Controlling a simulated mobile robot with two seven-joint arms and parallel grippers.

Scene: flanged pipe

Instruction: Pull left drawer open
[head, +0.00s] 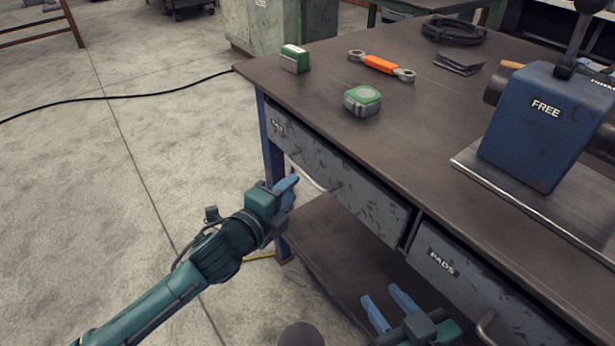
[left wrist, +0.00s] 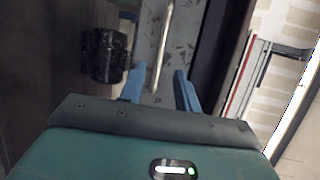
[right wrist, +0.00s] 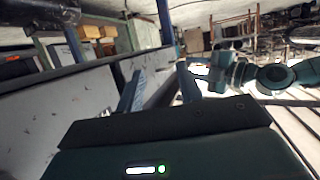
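The left drawer (head: 350,190) is a worn grey front under the bench top, and it looks shut. Its bar handle (head: 308,178) is partly hidden behind my left gripper in the head view. In the left wrist view, the silver handle (left wrist: 162,48) lies ahead of and between the fingers, apart from the fingertips. My left gripper (head: 291,188) is open and empty, just in front of the drawer. It also shows in the left wrist view (left wrist: 159,80). My right gripper (head: 388,298) is open and empty, low in front of the bench; the right wrist view shows its spread fingers (right wrist: 160,75).
The right drawer (head: 470,285), labelled PADS, sits beside the left one. On the bench top (head: 440,120) are a green-topped box (head: 294,58), a green-and-grey tape measure (head: 362,100), an orange-handled wrench (head: 381,64) and a blue vise (head: 540,125). A lower shelf (head: 325,240) lies beneath.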

